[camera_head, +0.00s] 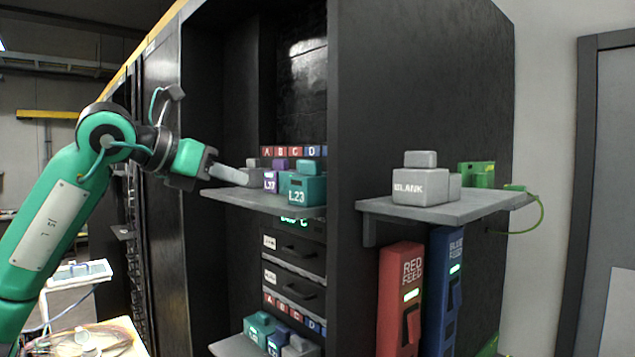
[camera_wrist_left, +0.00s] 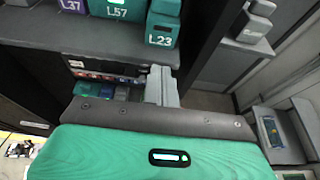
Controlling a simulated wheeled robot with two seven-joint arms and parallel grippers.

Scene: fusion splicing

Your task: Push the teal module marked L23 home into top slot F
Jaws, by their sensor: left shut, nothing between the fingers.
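The teal module marked L23 (camera_head: 303,188) sits on the upper shelf ledge at the rack's right side, its label facing outward. It also shows at the top of the left wrist view (camera_wrist_left: 162,30), next to a teal module marked L57 (camera_wrist_left: 118,10). My left gripper (camera_head: 234,175) is shut and empty, left of L23 and apart from it in the head view. In the left wrist view its closed fingers (camera_wrist_left: 161,86) lie below L23 in the picture. The label row shows A to D; slot F is hidden behind the cabinet's side wall. My right gripper is out of view.
A purple module (camera_head: 271,179) stands beside L23. The upper ledge (camera_head: 262,202) juts out; the dark cabinet side wall (camera_head: 345,130) stands to its right. A side shelf (camera_head: 455,208) holds a grey BLANK module (camera_head: 421,188). Lower modules (camera_head: 262,328) sit on another ledge.

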